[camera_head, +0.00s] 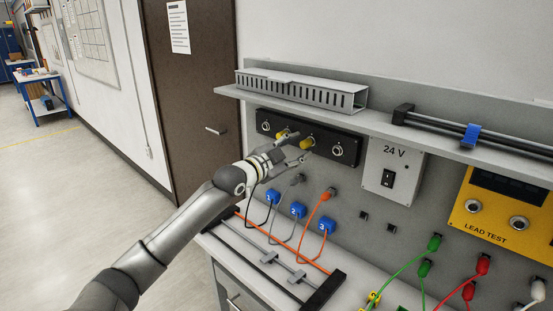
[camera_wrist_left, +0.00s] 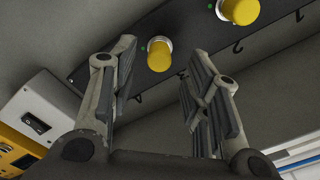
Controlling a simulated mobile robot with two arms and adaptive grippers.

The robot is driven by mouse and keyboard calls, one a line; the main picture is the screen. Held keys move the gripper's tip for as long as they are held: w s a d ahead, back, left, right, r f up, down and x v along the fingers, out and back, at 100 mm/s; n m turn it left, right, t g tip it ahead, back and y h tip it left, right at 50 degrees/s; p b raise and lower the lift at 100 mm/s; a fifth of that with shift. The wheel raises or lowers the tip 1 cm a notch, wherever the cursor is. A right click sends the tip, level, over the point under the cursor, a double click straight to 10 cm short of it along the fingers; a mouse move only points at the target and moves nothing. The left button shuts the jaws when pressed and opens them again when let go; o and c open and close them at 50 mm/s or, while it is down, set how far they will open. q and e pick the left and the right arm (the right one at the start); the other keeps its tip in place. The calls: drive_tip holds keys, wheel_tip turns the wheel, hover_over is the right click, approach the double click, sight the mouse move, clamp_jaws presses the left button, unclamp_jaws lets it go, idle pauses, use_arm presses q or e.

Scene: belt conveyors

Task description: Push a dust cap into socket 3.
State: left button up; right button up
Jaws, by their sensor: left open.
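A black socket panel (camera_head: 322,146) is mounted on the grey wall board under the shelf. It holds a row of sockets; the leftmost (camera_head: 265,126) and the rightmost (camera_head: 338,151) show bare metal rings. Two yellow dust caps sit between them, the left cap (camera_head: 283,133) and the right cap (camera_head: 307,143). My left gripper (camera_head: 304,149) is open and empty in front of the panel. In the left wrist view one yellow cap (camera_wrist_left: 159,55) appears between the spread fingers, beyond their tips, with a pale ring at its base. Another cap (camera_wrist_left: 240,10) is at the top.
A 24 V switch box (camera_head: 393,170) stands right of the panel, and a yellow lead tester (camera_head: 508,210) further right. A slotted grey duct (camera_head: 300,90) lies on the shelf above. Blue numbered plugs (camera_head: 298,210) and an orange cable (camera_head: 309,222) hang below the gripper.

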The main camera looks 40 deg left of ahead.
use_arm(q)
drive_tip(key=s, duration=0.8)
drive_tip(key=shift+s+a, duration=0.2)
drive_tip(key=shift+a, duration=0.15)
